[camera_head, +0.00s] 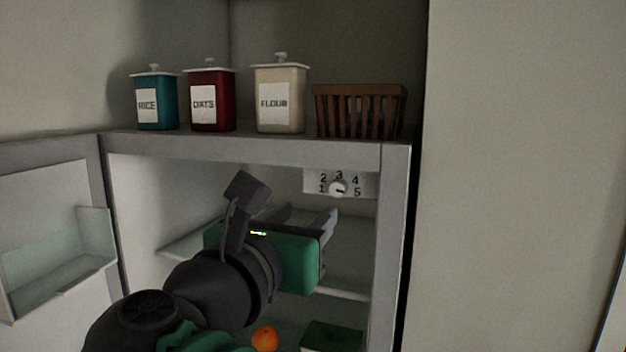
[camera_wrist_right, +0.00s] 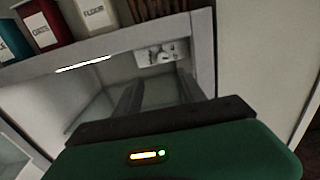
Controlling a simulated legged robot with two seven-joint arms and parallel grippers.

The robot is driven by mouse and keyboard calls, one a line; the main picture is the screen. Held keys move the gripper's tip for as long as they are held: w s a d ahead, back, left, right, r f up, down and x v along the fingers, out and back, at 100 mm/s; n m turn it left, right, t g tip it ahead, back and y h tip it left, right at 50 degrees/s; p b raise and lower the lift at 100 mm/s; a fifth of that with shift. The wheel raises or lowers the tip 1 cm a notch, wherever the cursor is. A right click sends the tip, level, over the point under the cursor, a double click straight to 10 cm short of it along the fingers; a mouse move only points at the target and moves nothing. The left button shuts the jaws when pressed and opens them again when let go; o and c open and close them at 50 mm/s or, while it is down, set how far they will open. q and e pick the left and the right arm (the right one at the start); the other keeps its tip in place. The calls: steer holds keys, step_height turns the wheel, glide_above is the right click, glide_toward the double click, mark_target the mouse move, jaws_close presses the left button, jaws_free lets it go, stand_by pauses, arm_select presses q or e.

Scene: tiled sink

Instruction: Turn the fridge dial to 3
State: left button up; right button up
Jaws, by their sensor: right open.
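The fridge dial (camera_head: 338,188) is a round white knob on a pale plate at the upper right inside the open fridge. Numbers 1 to 5 arc around it, with 3 at the top. A small dark mark on the knob appears toward the 5 side, but it is too small to be sure. The dial also shows in the right wrist view (camera_wrist_right: 165,54), beyond the fingers. My right gripper (camera_head: 309,213) is open and empty, below and slightly left of the dial, apart from it. My left gripper is not in view.
The fridge (camera_head: 395,230) has glass shelves (camera_head: 350,262). An orange (camera_head: 265,338) and a green box (camera_head: 332,338) sit low inside. The open door (camera_head: 50,150) is at left. Rice (camera_head: 156,100), oats (camera_head: 212,100), flour (camera_head: 280,98) canisters and a brown basket (camera_head: 360,110) stand on top.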

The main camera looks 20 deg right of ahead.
mark_target(336, 191)
steer(key=p+x, duration=0.1)
steer(key=x, duration=0.2)
steer(key=d+p+x, duration=0.1)
steer(key=x, duration=0.3)
steer(key=s+p+x, duration=0.1)
steer(key=p+x, duration=0.1)
steer(key=x, duration=0.1)
steer(key=shift+w+d+r, duration=0.3)
steer(key=shift+d, duration=0.05)
steer(key=shift+w+f, duration=0.1)
steer(key=shift+w, duration=0.25)
steer(key=shift+w+a+f, duration=0.2)
steer(key=shift+w+a, duration=0.15)
steer(key=shift+w, duration=0.15)
steer(key=c, duration=0.3)
steer(key=shift+s+d, duration=0.25)
steer(key=shift+d, duration=0.15)
jaws_close()
steer(key=shift+a+r, duration=0.1)
